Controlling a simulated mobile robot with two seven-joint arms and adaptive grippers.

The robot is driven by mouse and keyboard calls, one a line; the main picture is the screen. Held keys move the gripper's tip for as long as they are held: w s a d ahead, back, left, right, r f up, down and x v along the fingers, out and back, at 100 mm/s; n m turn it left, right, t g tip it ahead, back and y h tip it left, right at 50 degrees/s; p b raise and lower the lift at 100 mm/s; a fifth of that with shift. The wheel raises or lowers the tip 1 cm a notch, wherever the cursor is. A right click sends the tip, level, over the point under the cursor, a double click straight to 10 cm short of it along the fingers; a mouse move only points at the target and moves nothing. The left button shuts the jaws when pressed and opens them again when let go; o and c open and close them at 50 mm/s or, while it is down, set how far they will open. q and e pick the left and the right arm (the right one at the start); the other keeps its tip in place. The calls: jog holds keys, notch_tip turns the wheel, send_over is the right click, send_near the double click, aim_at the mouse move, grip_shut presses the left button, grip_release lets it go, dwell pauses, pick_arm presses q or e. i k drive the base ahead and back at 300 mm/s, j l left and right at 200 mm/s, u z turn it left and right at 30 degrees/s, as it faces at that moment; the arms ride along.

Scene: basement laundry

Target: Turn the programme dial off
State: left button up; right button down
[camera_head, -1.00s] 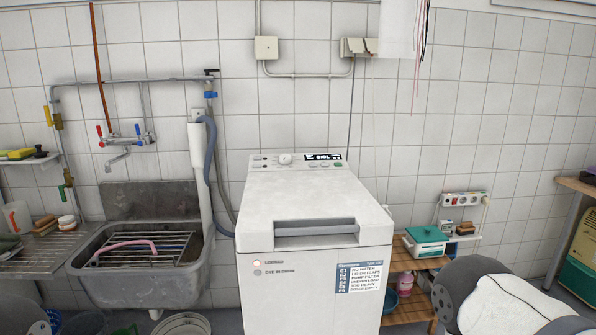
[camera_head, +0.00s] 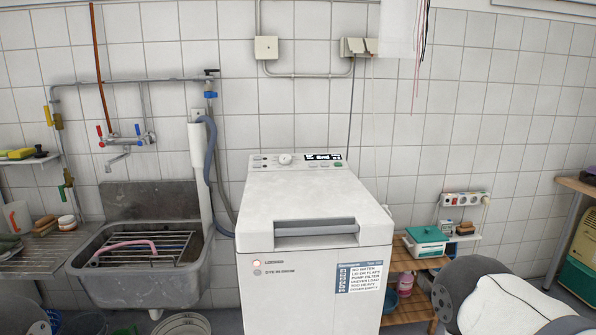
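A white top-loading washing machine (camera_head: 300,205) stands in the middle against the tiled wall. Its programme dial (camera_head: 284,159) is a round white knob on the control panel at the back of the top, beside a small dark display (camera_head: 323,157) with white marks too small to read. A green button (camera_head: 338,165) sits at the panel's right end. The lid is closed, with a grey handle recess (camera_head: 315,228) at the front. A small reddish light (camera_head: 256,262) glows on the front. Part of my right arm shows at the lower right. Neither gripper is in view.
A grey stone sink (camera_head: 140,262) with a wire rack and pink hose stands left of the machine. A blue-grey hose (camera_head: 211,175) runs down between them. A wooden shelf (camera_head: 408,262) with a green-and-white box (camera_head: 427,240) stands right. The machine's top is clear.

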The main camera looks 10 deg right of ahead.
aim_at(285, 159)
jog(key=i+l, duration=0.1)
jog(key=l, duration=0.35)
jog(key=i+l, duration=0.1)
jog(key=l, duration=0.35)
jog(key=i+l, duration=0.15)
jog(key=l, duration=0.35)
jog(key=i+l, duration=0.1)
jog(key=l, duration=0.35)
jog(key=i+l, duration=0.1)
jog(key=l, duration=0.35)
jog(key=i+l, duration=0.1)
jog(key=l, duration=0.35)
jog(key=i+l, duration=0.15)
jog(key=l, duration=0.3)
